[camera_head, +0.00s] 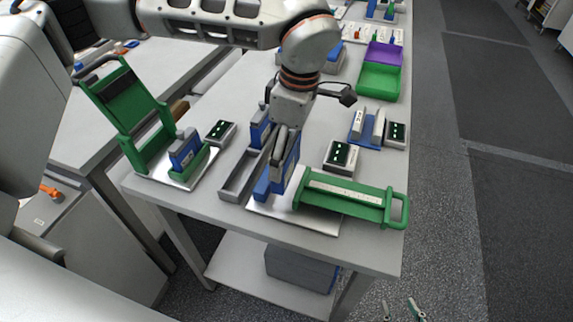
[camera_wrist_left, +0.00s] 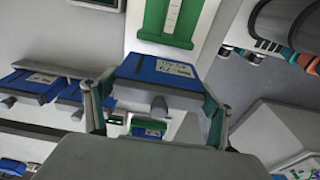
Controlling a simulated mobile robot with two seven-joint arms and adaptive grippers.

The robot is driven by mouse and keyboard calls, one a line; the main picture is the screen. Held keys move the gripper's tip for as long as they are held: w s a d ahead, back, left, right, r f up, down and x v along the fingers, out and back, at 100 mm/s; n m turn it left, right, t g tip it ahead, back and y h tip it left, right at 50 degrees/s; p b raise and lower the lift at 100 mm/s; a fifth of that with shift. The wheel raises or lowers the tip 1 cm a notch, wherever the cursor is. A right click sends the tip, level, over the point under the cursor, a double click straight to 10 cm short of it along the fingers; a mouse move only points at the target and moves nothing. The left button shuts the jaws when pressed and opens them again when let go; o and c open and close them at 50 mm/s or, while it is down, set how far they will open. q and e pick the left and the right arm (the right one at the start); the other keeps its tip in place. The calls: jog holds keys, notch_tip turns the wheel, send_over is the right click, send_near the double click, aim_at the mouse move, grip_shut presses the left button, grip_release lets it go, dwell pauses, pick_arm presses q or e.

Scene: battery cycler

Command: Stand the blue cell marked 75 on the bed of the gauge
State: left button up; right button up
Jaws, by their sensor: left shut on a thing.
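My left gripper (camera_head: 284,150) points down over the near part of the table and is shut on a blue cell (camera_head: 292,172). In the left wrist view the cell (camera_wrist_left: 160,70) sits between the two fingers (camera_wrist_left: 155,105), with a white label too small to read surely. The gauge has a green frame with a white scale (camera_head: 345,189) and a bright metal base plate (camera_head: 320,221). The held cell is at the left end of this frame, over or on the plate. I cannot tell whether it touches the bed.
A grey rack (camera_head: 236,186) with blue cells stands just left of the gripper. Further left is a green stand (camera_head: 130,105) with a blue cell (camera_head: 185,150). A small display box (camera_head: 341,156) stands behind the gauge. Green (camera_head: 379,79) and purple (camera_head: 383,55) bins are further back.

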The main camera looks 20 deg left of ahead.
pick_arm(q)
jog(key=shift+f, duration=2.3)
jog(key=shift+f, duration=0.1)
jog(key=o, duration=1.7)
jog(key=shift+f, duration=0.1)
jog(key=r, duration=0.4)
jog(key=d+r, duration=0.1)
jog(key=r, duration=0.7)
jog(key=shift+d+r, duration=0.15)
jog(key=shift+d, duration=0.1)
jog(key=shift+s, duration=0.1)
